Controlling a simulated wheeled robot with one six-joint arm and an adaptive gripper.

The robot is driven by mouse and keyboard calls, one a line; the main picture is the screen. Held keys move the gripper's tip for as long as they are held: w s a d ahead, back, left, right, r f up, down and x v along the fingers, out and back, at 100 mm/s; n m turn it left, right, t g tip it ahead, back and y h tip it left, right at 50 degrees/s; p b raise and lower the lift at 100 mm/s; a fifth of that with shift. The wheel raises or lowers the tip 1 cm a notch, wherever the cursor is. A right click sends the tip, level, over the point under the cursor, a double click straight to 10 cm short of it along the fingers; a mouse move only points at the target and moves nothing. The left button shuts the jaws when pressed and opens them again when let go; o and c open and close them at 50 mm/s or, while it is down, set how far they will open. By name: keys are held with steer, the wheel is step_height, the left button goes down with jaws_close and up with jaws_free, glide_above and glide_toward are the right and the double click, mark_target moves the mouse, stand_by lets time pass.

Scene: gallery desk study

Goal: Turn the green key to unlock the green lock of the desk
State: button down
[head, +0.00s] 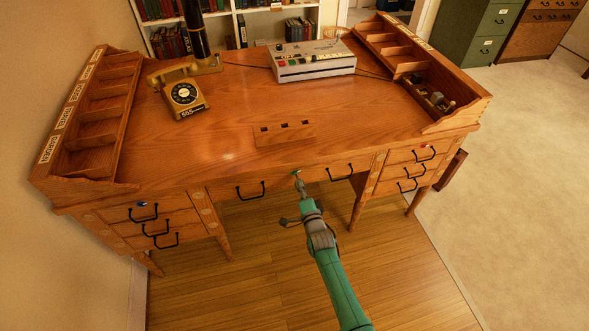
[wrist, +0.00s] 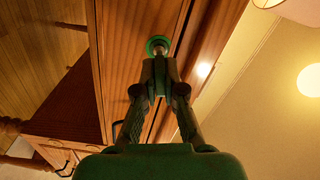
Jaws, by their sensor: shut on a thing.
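The wooden desk (head: 230,130) fills the middle of the head view. On its front edge, between the two middle drawer handles, is a small green piece (head: 296,174). My gripper (head: 301,188) reaches up to it from the front. In the wrist view my gripper (wrist: 160,80) is shut, its fingertips close together on the green key, which is mostly hidden between them. A round green piece (wrist: 157,45) shows just beyond the tips, against the wooden desk front. I cannot tell how much of it is key and how much lock, nor how far the key is turned.
Black drawer handles (head: 251,190) (head: 340,173) flank my gripper. A blue piece (head: 142,204) and a red piece (head: 425,146) mark the side drawers. A telephone (head: 184,93) and a grey machine (head: 313,62) stand farther back.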

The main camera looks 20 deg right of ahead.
steer(key=shift+m, duration=2.3)
steer(key=c, duration=1.2)
jaws_free()
steer(key=shift+o, duration=0.2)
steer(key=o, duration=0.4)
steer(key=shift+o, duration=0.2)
